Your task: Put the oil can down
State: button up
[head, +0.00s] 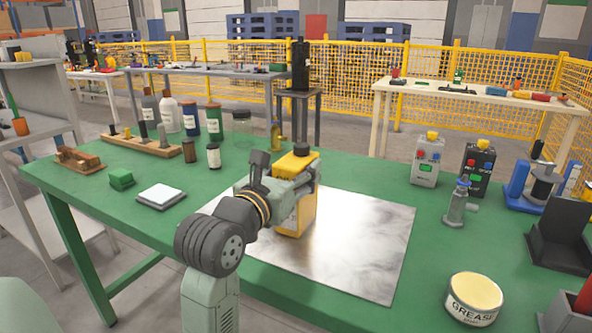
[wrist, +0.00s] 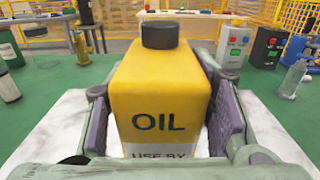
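The yellow oil can (head: 297,210) has a black cap and stands upright over the grey metal plate (head: 372,250) on the green table. Its "OIL" face fills the middle of the wrist view (wrist: 160,100). My gripper (wrist: 163,128) has one purple-padded finger on each side of the can, close against its sides, and looks shut on it. In the head view my gripper and wrist hide part of the can. The can's base is at or just above the plate; I cannot tell whether it touches.
A grease tin (head: 474,298) stands at the front right. A grey valve-like piece (head: 460,203) and two button boxes (head: 427,160) are at the right. A white pad (head: 160,196), a green block (head: 121,180) and several bottles are at the left. The plate's right part is bare.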

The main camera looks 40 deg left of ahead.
jog(key=o, duration=0.4)
jog(key=shift+c, duration=0.2)
jog(key=shift+r, duration=0.1)
